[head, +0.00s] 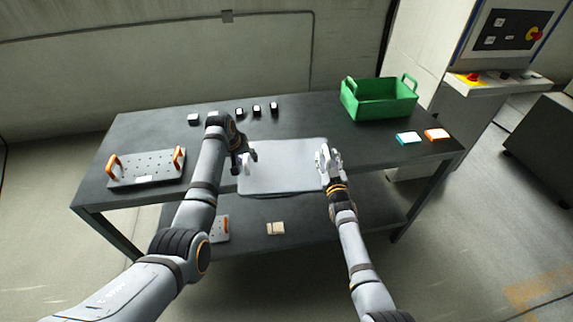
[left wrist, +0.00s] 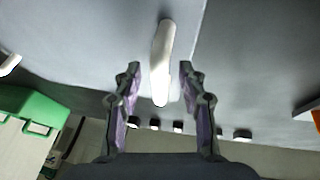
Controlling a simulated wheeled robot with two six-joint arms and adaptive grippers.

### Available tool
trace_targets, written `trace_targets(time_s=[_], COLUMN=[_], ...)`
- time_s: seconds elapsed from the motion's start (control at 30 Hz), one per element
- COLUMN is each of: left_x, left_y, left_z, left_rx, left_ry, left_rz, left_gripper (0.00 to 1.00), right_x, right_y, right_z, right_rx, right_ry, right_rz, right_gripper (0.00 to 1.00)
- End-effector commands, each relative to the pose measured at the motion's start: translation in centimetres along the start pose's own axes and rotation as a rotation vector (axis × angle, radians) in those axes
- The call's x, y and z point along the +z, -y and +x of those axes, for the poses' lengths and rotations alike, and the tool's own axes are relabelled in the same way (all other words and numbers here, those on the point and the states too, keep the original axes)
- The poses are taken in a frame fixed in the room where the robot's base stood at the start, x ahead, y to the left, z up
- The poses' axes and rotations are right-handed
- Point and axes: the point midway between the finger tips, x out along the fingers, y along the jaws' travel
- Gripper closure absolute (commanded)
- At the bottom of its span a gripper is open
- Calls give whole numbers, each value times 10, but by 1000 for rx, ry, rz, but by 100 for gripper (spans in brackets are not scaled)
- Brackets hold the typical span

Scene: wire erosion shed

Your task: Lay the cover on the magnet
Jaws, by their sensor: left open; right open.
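A pale grey flat sheet with a white handle at each side, seemingly the cover (head: 285,177), lies at the middle of the dark table. My left gripper (head: 245,160) is open at its left handle. In the left wrist view this white handle (left wrist: 162,55) lies between the open fingers, with gaps on both sides. My right gripper (head: 328,160) is open at the right edge of the sheet, close to the right handle. A grey plate with holes and orange handles (head: 146,170) lies at the table's left end. I cannot tell which thing is the magnet.
A green crate (head: 378,111) stands at the back right of the table (head: 310,115). A teal-edged block (head: 408,138) and an orange-edged block (head: 437,134) lie at the right end. Several small dark-and-white blocks (head: 257,108) stand along the back. A lower shelf holds small items.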

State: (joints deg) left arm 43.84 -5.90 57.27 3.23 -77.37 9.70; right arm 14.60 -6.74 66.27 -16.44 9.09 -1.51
Motion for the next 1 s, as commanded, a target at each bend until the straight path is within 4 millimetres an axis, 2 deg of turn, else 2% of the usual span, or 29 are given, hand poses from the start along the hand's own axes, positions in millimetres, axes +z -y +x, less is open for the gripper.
trace_targets(time_s=[0.27, 0.5, 0.6, 1.0], left_x=[0, 0, 0, 0], left_y=[0, 0, 0, 0], left_z=[1, 1, 1, 1], left_rx=[0, 0, 0, 1], left_ry=[-1, 0, 0, 0], left_rz=[0, 0, 0, 0], left_gripper=[59, 90, 100, 100], right_x=[0, 0, 0, 0], right_y=[0, 0, 0, 0], right_z=[1, 1, 1, 1], right_rx=[0, 0, 0, 0], right_ry=[0, 0, 0, 0], right_rz=[-1, -1, 0, -1], right_gripper=[57, 88, 100, 100])
